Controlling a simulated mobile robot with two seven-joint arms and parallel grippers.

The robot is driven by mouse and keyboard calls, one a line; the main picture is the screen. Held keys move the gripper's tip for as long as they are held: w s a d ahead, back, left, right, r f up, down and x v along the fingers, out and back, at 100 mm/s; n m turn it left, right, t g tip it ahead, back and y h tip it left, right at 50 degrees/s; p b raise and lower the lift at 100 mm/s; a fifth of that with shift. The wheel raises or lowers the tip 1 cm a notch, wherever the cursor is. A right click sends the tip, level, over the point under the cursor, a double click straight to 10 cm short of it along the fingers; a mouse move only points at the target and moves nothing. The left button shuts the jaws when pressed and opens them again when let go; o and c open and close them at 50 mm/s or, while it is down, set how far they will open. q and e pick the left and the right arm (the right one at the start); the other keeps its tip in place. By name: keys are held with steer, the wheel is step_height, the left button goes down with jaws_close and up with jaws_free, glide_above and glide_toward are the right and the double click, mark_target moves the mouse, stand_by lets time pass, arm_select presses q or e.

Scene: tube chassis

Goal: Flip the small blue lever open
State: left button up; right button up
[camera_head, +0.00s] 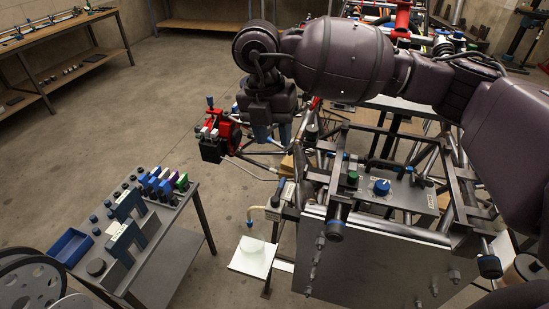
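My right gripper (274,134) hangs down at the end of my purple arm, near the upper middle of the head view. Its two blue-grey fingers show a little apart, and I see nothing between them. Below and around it are grey tubes and the left end of the tube chassis (340,128). My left gripper is out of view.
A small grey table (165,262) at lower left carries blue and dark blocks and a blue tray (70,247). A white plate (252,257) sits at the chassis's lower left. A workbench (75,40) stands at the far left. The floor between is clear.

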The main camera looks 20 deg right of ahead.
mark_target(282, 180)
steer(key=f, duration=0.3)
steer(key=s+d+f, duration=0.1)
steer(key=f, duration=0.6)
steer(key=shift+s+d+f+p, duration=0.15)
steer(key=shift+d+f+p, duration=0.1)
steer(key=shift+p, duration=0.1)
jaws_close()
